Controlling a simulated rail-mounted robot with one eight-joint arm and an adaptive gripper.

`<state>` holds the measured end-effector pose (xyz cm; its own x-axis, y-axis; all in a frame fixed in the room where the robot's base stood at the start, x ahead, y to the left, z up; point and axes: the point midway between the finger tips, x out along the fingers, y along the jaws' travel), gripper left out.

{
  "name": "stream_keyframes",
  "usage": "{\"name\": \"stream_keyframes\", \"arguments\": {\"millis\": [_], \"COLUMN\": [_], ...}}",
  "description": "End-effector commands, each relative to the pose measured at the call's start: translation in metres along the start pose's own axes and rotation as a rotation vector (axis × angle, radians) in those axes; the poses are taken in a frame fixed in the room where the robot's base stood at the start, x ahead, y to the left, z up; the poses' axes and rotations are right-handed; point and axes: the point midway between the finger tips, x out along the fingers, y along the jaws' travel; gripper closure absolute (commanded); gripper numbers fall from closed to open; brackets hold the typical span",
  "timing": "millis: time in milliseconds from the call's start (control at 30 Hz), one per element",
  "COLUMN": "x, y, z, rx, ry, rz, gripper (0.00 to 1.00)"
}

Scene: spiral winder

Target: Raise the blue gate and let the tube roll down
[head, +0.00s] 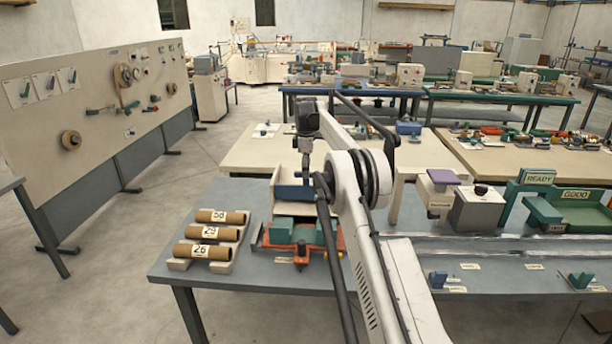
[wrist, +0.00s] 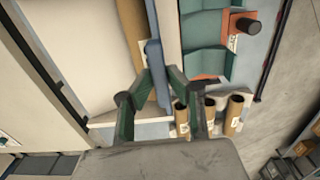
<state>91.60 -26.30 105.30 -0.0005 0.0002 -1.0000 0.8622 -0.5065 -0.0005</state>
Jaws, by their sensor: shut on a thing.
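The blue gate (wrist: 154,62) stands at the low end of a pale ramp, and in the head view it shows as a blue band (head: 290,191) across the ramp's front. My gripper (wrist: 157,74) has a green finger on each side of the gate and is shut on its upper edge. It also shows in the head view (head: 305,178), pointing down over the ramp. The brown tube (wrist: 133,30) lies along the ramp side of the gate, partly cut off by the frame. I cannot tell whether the gate is lifted.
An orange holder (head: 260,243) with green blocks (head: 283,231) sits in front of the ramp. Left of it, three cardboard tubes marked 58 (head: 222,216), 29 (head: 210,232) and 26 (head: 201,250) lie on a pale rack. My arm hides part of the table to the right.

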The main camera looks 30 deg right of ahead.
Motion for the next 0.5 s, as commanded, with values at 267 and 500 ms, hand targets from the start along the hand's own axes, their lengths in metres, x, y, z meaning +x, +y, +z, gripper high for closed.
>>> {"name": "stream_keyframes", "arguments": {"millis": [267, 500], "x": [-0.050, -0.051], "y": [0.000, 0.000], "z": [0.000, 0.000], "rx": [0.000, 0.000], "ry": [0.000, 0.001], "rz": [0.001, 0.003], "gripper": [1.00, 1.00]}}
